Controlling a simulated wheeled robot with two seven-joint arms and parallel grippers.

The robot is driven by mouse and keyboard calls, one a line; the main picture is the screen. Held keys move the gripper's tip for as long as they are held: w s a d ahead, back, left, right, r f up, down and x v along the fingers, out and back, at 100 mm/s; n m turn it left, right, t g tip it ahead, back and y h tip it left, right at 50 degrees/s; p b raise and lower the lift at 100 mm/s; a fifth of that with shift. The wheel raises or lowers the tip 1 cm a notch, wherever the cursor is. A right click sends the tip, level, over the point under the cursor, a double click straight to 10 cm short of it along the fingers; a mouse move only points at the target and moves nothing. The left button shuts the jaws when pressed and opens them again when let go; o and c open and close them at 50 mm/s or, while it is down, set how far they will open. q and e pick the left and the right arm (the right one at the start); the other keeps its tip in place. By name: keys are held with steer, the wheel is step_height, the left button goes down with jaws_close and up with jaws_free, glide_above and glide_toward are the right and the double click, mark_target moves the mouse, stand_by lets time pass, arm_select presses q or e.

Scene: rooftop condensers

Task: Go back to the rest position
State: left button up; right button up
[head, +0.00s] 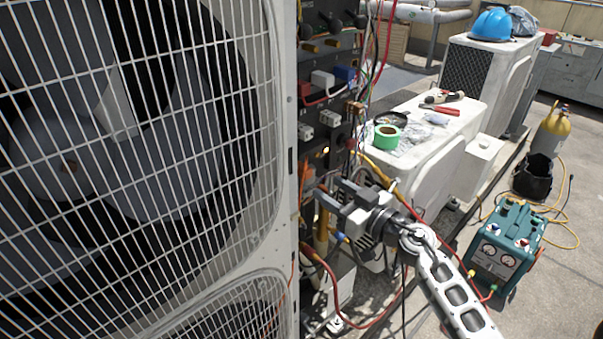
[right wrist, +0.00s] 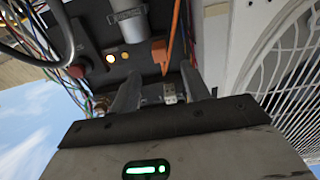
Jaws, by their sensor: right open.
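My right gripper (head: 328,192) is at the open electrical panel (head: 325,85) of the large condenser, its arm coming in from the lower right. Its fingers point left toward the lower part of the panel, close to brass fittings and hoses. In the right wrist view the two fingers (right wrist: 159,84) stand apart. A small metal fitting (right wrist: 169,93) shows between them, but I cannot tell whether they touch it. An orange connector (right wrist: 160,55) and a lit amber lamp (right wrist: 110,57) are just beyond. My left gripper is not in view.
The condenser's fan grille (head: 130,150) fills the left side. Red and yellow hoses run close around the right gripper. A white unit (head: 425,160) carries green tape (head: 387,137) and tools. A teal gauge machine (head: 505,245) stands at right on open roof floor.

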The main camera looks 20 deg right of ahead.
steer(key=v, duration=0.8)
steer(key=s+a+f+g+h, duration=0.1)
steer(key=s+a+f+g, duration=0.2)
steer(key=s+a+f, duration=0.4)
steer(key=s+a+f+m+g+h, duration=0.1)
steer(key=s+a+f+g+h, duration=0.1)
steer(key=s+a+f+g, duration=0.2)
steer(key=s+a+f, duration=0.3)
steer(key=a+f, duration=0.2)
steer(key=f, duration=0.3)
steer(key=shift+s, duration=0.2)
